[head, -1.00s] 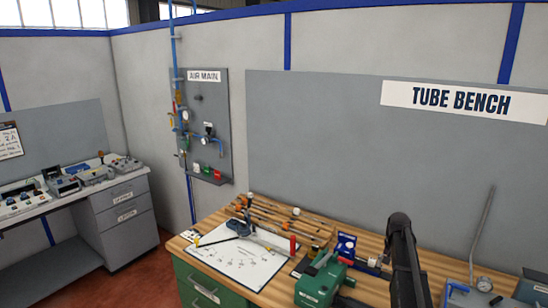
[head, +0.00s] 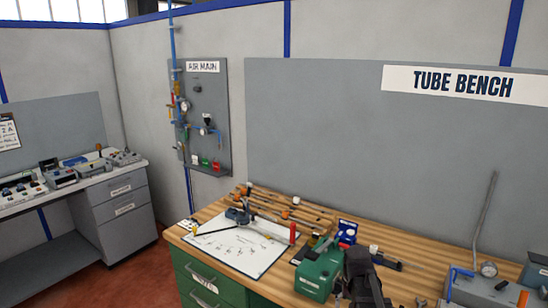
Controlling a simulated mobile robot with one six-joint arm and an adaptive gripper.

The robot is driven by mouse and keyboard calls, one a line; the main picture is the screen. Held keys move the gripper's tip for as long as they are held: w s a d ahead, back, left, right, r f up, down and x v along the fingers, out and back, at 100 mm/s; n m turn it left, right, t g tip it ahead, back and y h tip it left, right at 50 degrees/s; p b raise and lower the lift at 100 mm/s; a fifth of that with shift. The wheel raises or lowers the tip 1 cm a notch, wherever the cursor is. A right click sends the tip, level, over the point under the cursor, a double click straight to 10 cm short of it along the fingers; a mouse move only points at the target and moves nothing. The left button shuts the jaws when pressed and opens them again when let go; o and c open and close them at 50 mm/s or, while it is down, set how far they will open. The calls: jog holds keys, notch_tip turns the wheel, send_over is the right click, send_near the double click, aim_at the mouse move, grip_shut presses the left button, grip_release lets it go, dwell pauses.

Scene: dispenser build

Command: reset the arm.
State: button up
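A dark black part of my arm, which looks like my gripper (head: 365,278), shows at the bottom edge in the head view. It is in front of the wooden bench (head: 410,268), just right of the green machine (head: 320,270). Its fingertips cannot be made out, so I cannot tell whether it is open or shut. I see nothing held in it, but its lower part is cut off by the picture edge.
A white drawing board (head: 235,252) with a blue-grey tool (head: 240,215) lies on the bench's left. Several tubes (head: 285,208) lie behind it. A grey-blue unit with a gauge (head: 488,270) and upright rod stands at right. A second bench (head: 125,205) stands far left.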

jog(key=s+a+f+n+b, duration=0.2)
jog(key=s+a, duration=0.4)
jog(key=s, duration=0.3)
jog(key=shift+s+f, duration=0.2)
jog(key=shift+f, duration=0.45)
